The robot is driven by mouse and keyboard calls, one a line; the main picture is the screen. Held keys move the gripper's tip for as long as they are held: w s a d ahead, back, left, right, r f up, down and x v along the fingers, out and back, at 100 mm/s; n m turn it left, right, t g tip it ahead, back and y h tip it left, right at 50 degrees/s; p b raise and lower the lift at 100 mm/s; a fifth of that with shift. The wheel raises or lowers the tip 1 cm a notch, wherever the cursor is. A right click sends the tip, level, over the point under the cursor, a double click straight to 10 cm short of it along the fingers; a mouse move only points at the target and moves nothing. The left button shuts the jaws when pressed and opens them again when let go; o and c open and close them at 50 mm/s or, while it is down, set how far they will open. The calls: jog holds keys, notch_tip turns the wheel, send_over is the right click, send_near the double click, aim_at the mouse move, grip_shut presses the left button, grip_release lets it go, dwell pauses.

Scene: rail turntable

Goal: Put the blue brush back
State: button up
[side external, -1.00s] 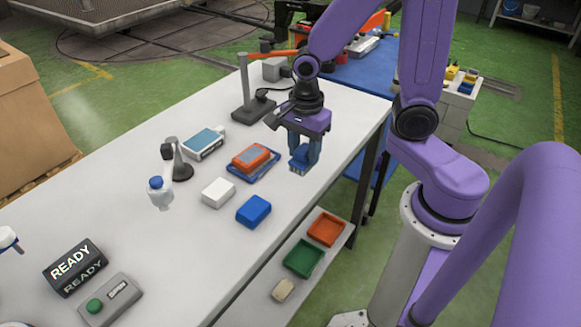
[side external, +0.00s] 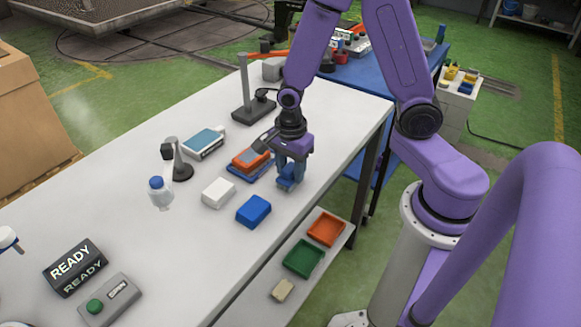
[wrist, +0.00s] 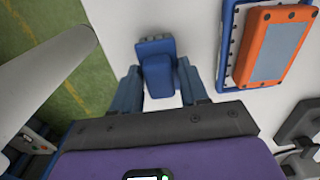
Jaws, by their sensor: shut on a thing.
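The blue brush (side external: 288,184) is held between the fingers of my gripper (side external: 291,178), low over the white table near its right edge. I cannot tell whether the brush touches the table top. In the wrist view the brush (wrist: 157,70) sits between the two blue fingers, with its wider end pointing away from my palm. My gripper (wrist: 160,85) is shut on it. The lower end of the brush is partly hidden by the fingers in the side view.
An orange device on a blue tray (wrist: 228,50) is close beside my gripper. A blue block (side external: 253,211) and a white block (side external: 219,192) lie nearby. Orange (side external: 326,229) and green (side external: 303,258) trays stand on the lower shelf. A bottle (side external: 160,194) stands farther left.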

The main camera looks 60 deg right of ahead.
aim_at(290, 166)
jog(key=shift+f, duration=0.15)
jog(key=o, duration=1.1)
notch_tip(290, 166, up, 12)
jog(key=s+a+r+n, duration=0.1)
jog(key=s+n, duration=0.8)
jog(key=n, duration=0.6)
jog(key=s+a+r+n, duration=0.1)
jog(key=s+n, duration=0.7)
jog(key=n, duration=0.7)
jog(key=shift+s+n, duration=0.3)
jog(key=shift+s, duration=0.05)
jog(key=shift+r, duration=0.1)
